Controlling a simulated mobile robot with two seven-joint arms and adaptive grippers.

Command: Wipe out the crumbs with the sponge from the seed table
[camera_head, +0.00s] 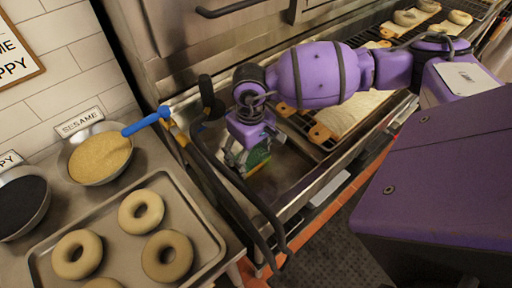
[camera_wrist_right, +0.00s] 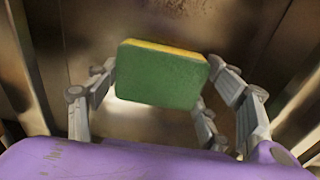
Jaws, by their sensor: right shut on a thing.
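My right gripper (camera_head: 247,157) is shut on a sponge (camera_head: 257,160), green on one face and yellow on the other. The sponge also shows in the right wrist view (camera_wrist_right: 162,74), between the grey fingers, green face toward the camera. My right gripper is over a metal surface with raised edges, right of the seed counter. The seed table (camera_head: 120,177) is the steel counter on the left, with bowls and a tray. My left gripper is not in view.
A bowl of sesame (camera_head: 98,154) with a blue-handled utensil (camera_head: 147,121) and a dark-seed bowl (camera_head: 20,202) stand on the counter. A tray (camera_head: 196,212) holds several bagels. Dark curved handles (camera_head: 238,201) run near my gripper. Boards (camera_head: 345,112) lie on a rack behind.

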